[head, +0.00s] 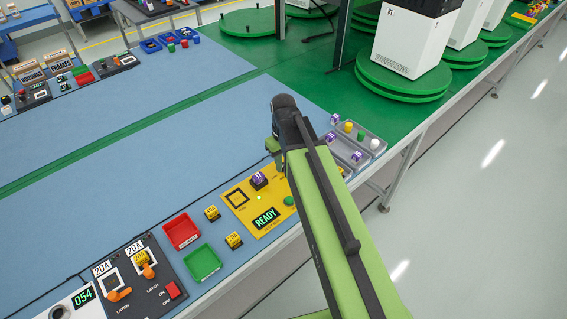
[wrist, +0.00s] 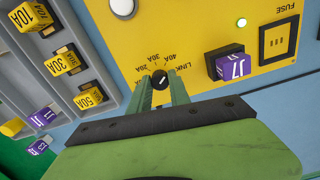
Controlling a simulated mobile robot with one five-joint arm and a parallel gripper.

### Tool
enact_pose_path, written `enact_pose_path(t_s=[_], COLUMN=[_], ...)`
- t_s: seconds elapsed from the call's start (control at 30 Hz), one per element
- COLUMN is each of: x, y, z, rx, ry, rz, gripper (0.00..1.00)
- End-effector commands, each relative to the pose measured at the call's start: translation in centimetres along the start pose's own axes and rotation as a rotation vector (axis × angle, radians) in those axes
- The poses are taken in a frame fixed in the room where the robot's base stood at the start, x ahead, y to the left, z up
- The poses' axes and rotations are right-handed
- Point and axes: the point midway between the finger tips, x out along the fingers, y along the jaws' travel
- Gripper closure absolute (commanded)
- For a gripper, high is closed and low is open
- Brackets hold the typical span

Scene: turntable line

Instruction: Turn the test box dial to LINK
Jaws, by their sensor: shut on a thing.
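The test box (head: 240,218) is a yellow panel with a lit READY display (head: 265,218) near the table's front edge. Its dial (wrist: 160,77) is a small black knob with a white mark, seen in the wrist view. Labels 20A, 30A, 40A and LINK fan around its far side. The mark slants to the upper right, roughly towards LINK; I cannot tell if it lines up exactly. My gripper (wrist: 160,88) is shut on the dial, a green finger on each side. In the head view my arm hides the dial and the fingertips.
A purple J17 block (wrist: 231,65) sits in a black socket on the panel, near the FUSE window (wrist: 278,40) and a lit green lamp (wrist: 241,22). A grey tray (wrist: 100,62) with yellow blocks lies beside the panel. A red tray (head: 181,232) and a green tray (head: 204,263) stand left.

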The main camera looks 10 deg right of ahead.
Motion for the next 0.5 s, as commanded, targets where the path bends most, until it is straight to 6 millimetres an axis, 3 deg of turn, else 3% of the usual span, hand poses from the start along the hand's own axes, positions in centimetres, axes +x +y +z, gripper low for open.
enact_pose_path(t_s=[0.5], x=[-0.01], y=[-0.08], z=[-0.12], rx=[0.454], ry=[0.003], rz=[-0.002], gripper=[1.0])
